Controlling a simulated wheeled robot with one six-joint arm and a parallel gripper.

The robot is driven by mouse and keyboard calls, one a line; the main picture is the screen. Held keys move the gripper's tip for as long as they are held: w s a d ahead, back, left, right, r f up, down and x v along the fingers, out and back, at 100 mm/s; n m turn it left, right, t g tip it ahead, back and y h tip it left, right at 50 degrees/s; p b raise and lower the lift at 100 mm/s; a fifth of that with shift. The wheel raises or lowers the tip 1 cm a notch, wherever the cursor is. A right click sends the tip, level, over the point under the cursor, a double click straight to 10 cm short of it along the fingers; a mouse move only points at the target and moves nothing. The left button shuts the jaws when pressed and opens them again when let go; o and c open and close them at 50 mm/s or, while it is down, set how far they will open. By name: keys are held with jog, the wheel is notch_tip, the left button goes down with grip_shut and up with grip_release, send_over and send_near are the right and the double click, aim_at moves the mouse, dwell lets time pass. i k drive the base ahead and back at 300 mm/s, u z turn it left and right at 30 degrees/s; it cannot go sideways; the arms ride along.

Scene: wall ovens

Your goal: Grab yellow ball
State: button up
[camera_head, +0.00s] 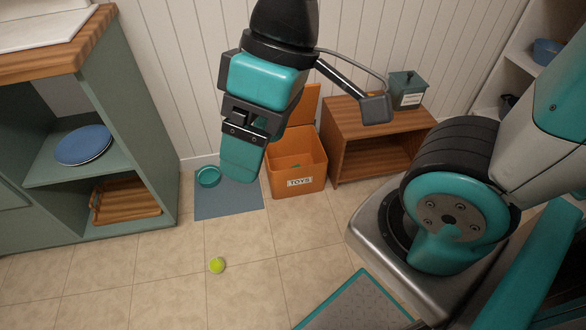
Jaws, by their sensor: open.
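The yellow ball (217,265) is small and yellow-green. It lies on the tiled floor in the lower middle of the head view, in plain sight. My gripper (242,160) hangs down in the upper middle of the view, over the area in front of the wall. It is open and empty, seen from the side, so its far finger is mostly hidden. It is apart from the ball, which shows lower in the picture and slightly left of it.
A blue-grey mat (230,204) with a teal bowl (208,177) lies behind the ball. An orange toy box (297,165) and a wooden shelf (380,125) stand by the wall. A green cabinet (145,150) stands left. The floor around the ball is clear.

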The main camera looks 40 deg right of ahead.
aim_at(216, 265)
jog(key=u, duration=0.35)
jog(key=k, duration=0.5)
jog(key=u, duration=1.3)
jog(key=i, duration=1.15)
jog(key=z, duration=0.85)
